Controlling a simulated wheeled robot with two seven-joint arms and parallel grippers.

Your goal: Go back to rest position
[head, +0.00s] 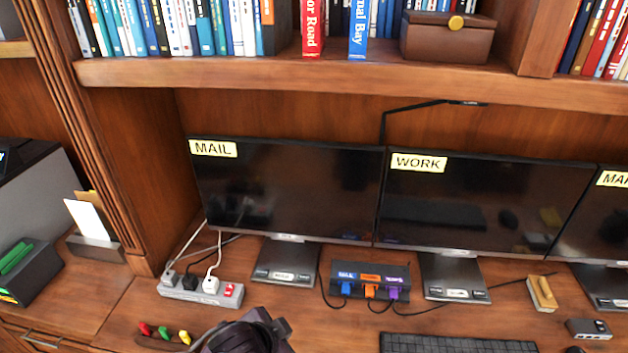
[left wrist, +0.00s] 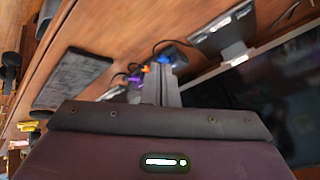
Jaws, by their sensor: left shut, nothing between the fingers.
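My left gripper shows in the left wrist view (left wrist: 161,84) as two grey fingers closed together with nothing between them. Its dark wrist part also rises at the bottom edge of the head view, in front of the desk (head: 80,295); the fingers cannot be made out there. The gripper is over the front of the desk, apart from the things on it as far as I can see. My right gripper is not in view.
Monitors labelled MAIL (head: 285,195) and WORK (head: 480,210) stand at the back. A power strip (head: 200,290), a hub with coloured plugs (head: 370,270), a keyboard (head: 455,343) and coloured items (head: 165,335) surround my arm. A bookshelf (head: 330,75) overhangs the desk.

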